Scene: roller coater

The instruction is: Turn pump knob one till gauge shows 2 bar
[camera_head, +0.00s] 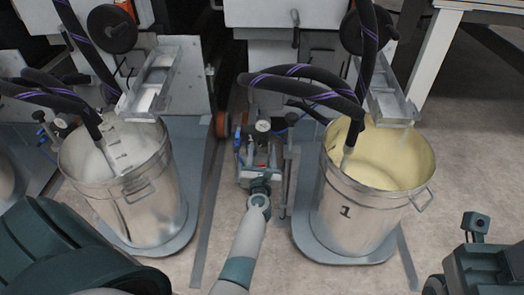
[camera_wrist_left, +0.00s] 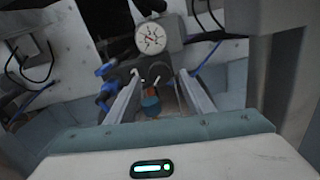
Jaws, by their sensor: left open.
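The pump unit (camera_head: 262,150) stands low between the two metal drums, with a small round gauge (camera_head: 262,126) on top. In the left wrist view the gauge (camera_wrist_left: 152,38) has a white dial and a red needle, but its numbers are too small to read. My left gripper (camera_head: 260,168) is in front of the pump, and its open fingers (camera_wrist_left: 160,76) point at it. A small blue and orange part (camera_wrist_left: 151,104), possibly the knob, shows between the fingers; I cannot tell whether they touch it. My right gripper is not in view.
A drum marked 1 (camera_head: 345,222) with pale yellow contents stands right of the pump, and another drum (camera_head: 150,205) stands left. Black hoses (camera_head: 310,88) hang into both drums. Blue valve handles (camera_wrist_left: 108,92) sit beside the gauge. Free floor (camera_head: 460,180) lies at the right.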

